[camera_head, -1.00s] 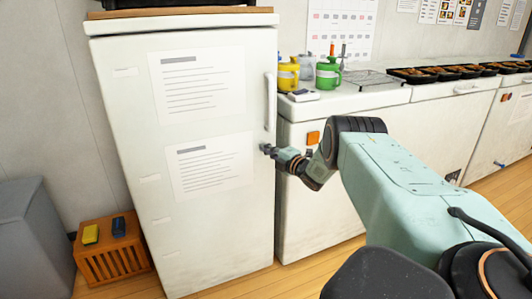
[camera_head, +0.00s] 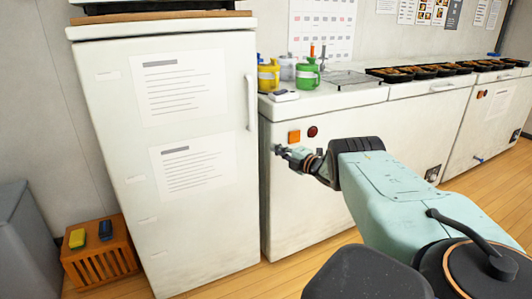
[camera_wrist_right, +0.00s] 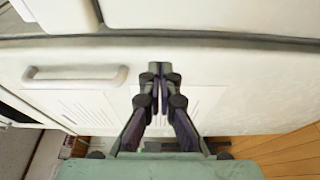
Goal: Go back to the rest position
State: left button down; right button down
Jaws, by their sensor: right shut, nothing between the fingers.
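My right gripper (camera_head: 279,150) is shut and empty. In the head view it is in front of the white counter unit, just right of the fridge's edge. In the right wrist view the gripper (camera_wrist_right: 160,72) shows its fingertips together, with the white fridge (camera_wrist_right: 60,55) behind them. The fridge (camera_head: 110,210) is closed, with a vertical handle (camera_head: 250,103) and two paper sheets on its door. The handle also shows in the right wrist view (camera_wrist_right: 75,77), left of the fingers. The gripper is apart from the handle. My left gripper is not in view.
The white counter (camera_head: 345,98) carries a yellow container (camera_head: 268,76), a green container (camera_head: 307,74), a wire rack (camera_head: 352,78) and several black bento trays (camera_head: 428,71). A wooden crate (camera_head: 100,265) and a grey bin (camera_head: 25,245) stand on the left. Wooden floor is clear at right.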

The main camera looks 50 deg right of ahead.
jog(key=shift+s+d, duration=0.3)
jog(key=shift+d, duration=0.15)
